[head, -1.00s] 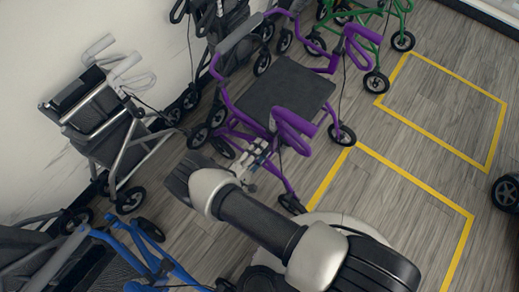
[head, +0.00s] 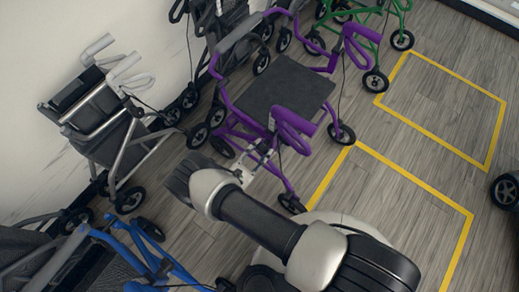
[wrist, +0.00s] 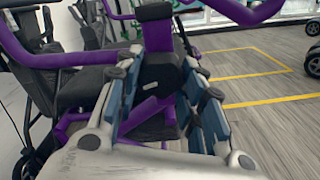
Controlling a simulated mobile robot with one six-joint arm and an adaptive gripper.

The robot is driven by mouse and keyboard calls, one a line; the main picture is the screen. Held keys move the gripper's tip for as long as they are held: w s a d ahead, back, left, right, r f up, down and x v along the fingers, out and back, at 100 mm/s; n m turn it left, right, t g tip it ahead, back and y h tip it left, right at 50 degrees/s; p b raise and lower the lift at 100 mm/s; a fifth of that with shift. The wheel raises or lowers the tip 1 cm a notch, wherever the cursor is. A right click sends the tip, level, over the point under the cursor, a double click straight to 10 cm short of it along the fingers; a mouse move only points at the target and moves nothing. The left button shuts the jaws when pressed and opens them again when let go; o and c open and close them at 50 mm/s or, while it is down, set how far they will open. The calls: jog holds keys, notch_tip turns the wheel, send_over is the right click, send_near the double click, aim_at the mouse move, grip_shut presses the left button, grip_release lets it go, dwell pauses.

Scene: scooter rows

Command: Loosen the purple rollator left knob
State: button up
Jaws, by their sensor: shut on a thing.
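The purple rollator (head: 286,92) stands unfolded, with a dark seat and purple frame, in the upper middle of the head view. In the wrist view its purple frame (wrist: 60,52) crosses behind my gripper. My gripper (wrist: 160,80) has its blue-padded fingers on either side of a black knob (wrist: 156,70) on that frame, and is shut on it. In the head view my gripper (head: 258,158) reaches the rollator's near side, below the near purple handle (head: 292,128). The knob cannot be made out there.
A grey rollator (head: 118,130) stands to the left by the wall, and a blue one (head: 125,255) at the lower left. A green rollator (head: 388,18) stands behind. Yellow-outlined floor areas (head: 415,185) on the right are empty. A dark wheel (head: 507,191) shows at the right edge.

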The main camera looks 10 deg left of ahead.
jog(key=n, duration=0.6)
jog(key=shift+d, duration=0.1)
jog(key=n, duration=0.6)
jog(key=shift+s+d+n, duration=0.1)
jog(key=shift+n, duration=0.2)
dwell(0.3)
jog(key=o, duration=1.1)
jog(key=shift+c, duration=0.2)
jog(key=v, duration=1.2)
jog(key=shift+d, duration=0.1)
